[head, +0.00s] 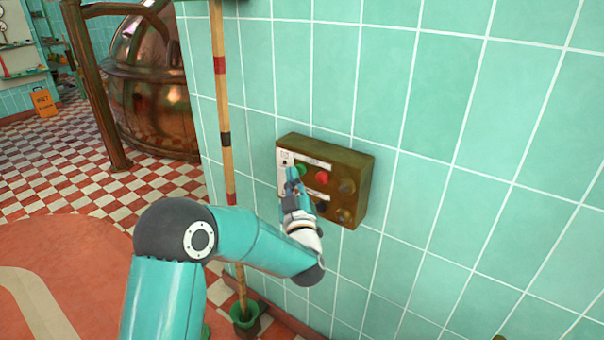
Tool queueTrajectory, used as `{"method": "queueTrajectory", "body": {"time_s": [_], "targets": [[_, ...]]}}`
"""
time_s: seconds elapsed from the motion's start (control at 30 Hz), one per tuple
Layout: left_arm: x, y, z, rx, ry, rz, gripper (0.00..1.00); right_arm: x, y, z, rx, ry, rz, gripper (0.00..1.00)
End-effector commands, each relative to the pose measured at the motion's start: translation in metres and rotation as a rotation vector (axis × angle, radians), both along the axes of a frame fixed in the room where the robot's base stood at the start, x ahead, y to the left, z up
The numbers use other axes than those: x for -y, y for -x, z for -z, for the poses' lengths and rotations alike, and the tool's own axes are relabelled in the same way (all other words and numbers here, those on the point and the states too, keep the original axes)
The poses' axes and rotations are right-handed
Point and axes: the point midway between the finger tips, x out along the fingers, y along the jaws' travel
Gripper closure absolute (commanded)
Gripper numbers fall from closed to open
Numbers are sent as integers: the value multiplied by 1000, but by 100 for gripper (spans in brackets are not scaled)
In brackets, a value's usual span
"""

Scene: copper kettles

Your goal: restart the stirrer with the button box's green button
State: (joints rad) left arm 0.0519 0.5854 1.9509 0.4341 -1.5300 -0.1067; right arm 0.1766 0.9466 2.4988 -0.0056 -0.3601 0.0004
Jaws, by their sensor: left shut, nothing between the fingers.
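The brown button box (352,166) is mounted on the tiled wall right of the picture's middle. Its face carries a green button (302,170) at the upper left, partly covered by my gripper, and a red button (322,177) to the right of it. Dark knobs (346,186) sit further right and below. My left gripper (291,176) is shut and empty, with its fingertips in front of the box's left part, close by the green button. I cannot tell whether the fingertips touch the button. The stirrer cannot be made out. My right gripper is not in view.
A wooden pole (222,110) with coloured bands stands along the wall left of the box, its foot by a green pot (245,315). A copper kettle (150,85) stands further back left. An orange sign (43,102) is on the checkered floor.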

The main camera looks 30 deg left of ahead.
Motion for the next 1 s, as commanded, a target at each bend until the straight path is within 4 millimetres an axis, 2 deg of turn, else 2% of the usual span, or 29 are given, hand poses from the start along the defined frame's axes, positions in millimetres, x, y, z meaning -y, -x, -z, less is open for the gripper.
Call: {"method": "queueTrajectory", "body": {"time_s": [1.0], "targets": [[1, -7, 1, 0, 0, 0, 100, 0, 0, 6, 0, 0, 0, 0]]}}
